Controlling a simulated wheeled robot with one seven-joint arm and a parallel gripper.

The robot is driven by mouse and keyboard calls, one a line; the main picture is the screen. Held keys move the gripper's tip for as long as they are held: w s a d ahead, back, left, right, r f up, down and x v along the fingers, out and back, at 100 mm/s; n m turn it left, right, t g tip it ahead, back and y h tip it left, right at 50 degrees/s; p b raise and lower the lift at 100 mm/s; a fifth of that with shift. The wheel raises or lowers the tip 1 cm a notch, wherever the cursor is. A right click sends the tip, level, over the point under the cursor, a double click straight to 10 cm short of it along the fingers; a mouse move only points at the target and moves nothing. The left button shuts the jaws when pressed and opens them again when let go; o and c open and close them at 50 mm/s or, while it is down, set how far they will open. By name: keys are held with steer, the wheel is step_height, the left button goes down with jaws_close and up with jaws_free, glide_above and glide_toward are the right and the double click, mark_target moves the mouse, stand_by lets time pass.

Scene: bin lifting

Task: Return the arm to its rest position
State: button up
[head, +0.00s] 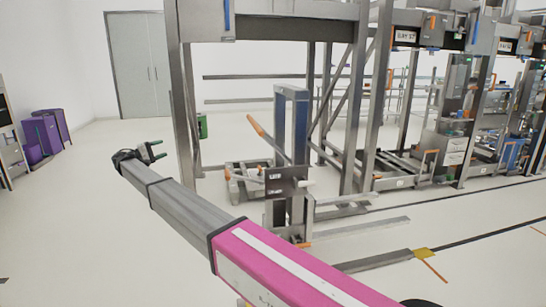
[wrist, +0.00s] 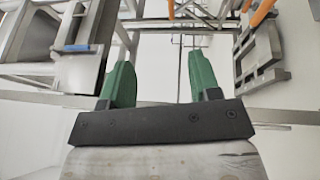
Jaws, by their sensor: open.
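My arm, grey with a pink section, reaches out from the bottom right toward the left in the head view. My gripper (head: 153,151) is at its far end, in the air left of the metal frame. In the wrist view my gripper (wrist: 159,85) shows two green fingers standing well apart. Nothing is between the fingers.
A tall grey metal frame (head: 182,100) stands close to the right of my gripper. More stations line the right. Purple bins (head: 45,133) stand at far left. The white floor (head: 85,220) on the left is clear.

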steer(key=s+d+f+g+y, duration=0.2)
steer(key=d+f, duration=0.6)
steer(key=d, duration=0.7)
steer(key=s+d+f+m+g+y, duration=0.1)
steer(key=s+d+f+g+y, duration=0.15)
steer(key=d+f, duration=0.95)
steer(key=s+d+f+g+y, duration=0.1)
steer(key=d+f+g, duration=0.2)
steer(key=d, duration=1.6)
steer(key=s+d+f+m+g+y, duration=0.25)
steer(key=s+d+f, duration=0.25)
steer(key=s+d, duration=0.5)
steer(key=s+d+f+m+g+y, duration=0.15)
steer(key=s+d+f+y, duration=0.3)
steer(key=s+d, duration=0.6)
steer(key=s+d+f+m+y, duration=0.2)
steer(key=s+d, duration=0.3)
steer(key=s, duration=0.5)
steer(key=shift+s+f+m+y, duration=0.15)
steer(key=shift+s+m+y, duration=0.2)
steer(key=shift+m+y, duration=0.35)
